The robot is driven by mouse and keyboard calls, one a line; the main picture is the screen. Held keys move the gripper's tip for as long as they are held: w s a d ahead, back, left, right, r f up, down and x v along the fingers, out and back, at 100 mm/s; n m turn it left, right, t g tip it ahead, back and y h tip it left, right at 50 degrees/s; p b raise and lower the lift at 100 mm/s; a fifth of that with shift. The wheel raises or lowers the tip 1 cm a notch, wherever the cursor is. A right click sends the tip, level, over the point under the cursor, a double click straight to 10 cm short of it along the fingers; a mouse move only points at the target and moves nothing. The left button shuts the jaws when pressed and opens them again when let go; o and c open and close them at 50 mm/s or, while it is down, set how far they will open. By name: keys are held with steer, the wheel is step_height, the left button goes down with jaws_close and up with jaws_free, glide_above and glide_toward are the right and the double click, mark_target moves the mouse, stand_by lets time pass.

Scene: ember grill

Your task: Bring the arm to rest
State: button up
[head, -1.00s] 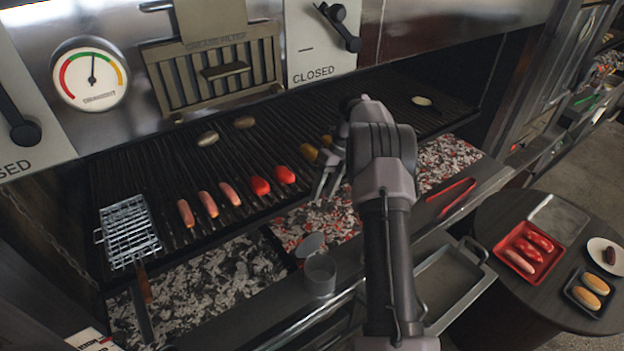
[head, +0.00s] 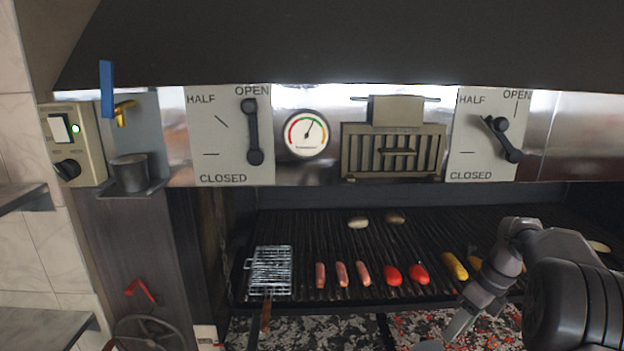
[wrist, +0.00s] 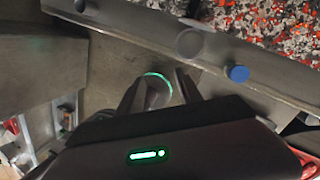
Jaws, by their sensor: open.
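My gripper (wrist: 160,84) is open, with its two dark fingers apart and no object held between them in the wrist view. A round object with a green-lit rim (wrist: 158,88) shows beyond the fingers, lower down. In the head view my arm is bent at the lower right, in front of the grill (head: 330,235). Its end points down and left over the front edge, where the fingertips are hard to make out.
Sausages (head: 341,274), red peppers (head: 393,275) and yellow pieces (head: 455,266) lie on the grill, with a wire basket (head: 270,270) at left. In the wrist view a blue round thing (wrist: 237,73) and a grey one (wrist: 189,42) sit on the ledge near glowing coals (wrist: 275,25).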

steer(key=s+a+r+n+t+h+b, duration=0.1)
steer(key=s+a+r+n+t+b, duration=0.1)
steer(key=s+a+n+b, duration=0.9)
steer(key=s+a+f+n+t+b, duration=0.1)
steer(key=s+a+f+n+b, duration=0.3)
steer(key=s+n, duration=0.3)
steer(key=s+a+f+n+t+b, duration=0.2)
steer(key=s+a+f+n+b, duration=0.3)
steer(key=s, duration=0.6)
step_height(320, 180, down, 3)
steer(key=shift+a+r+n, duration=0.2)
steer(key=shift+a+n, duration=0.9)
steer(key=shift+a, duration=0.1)
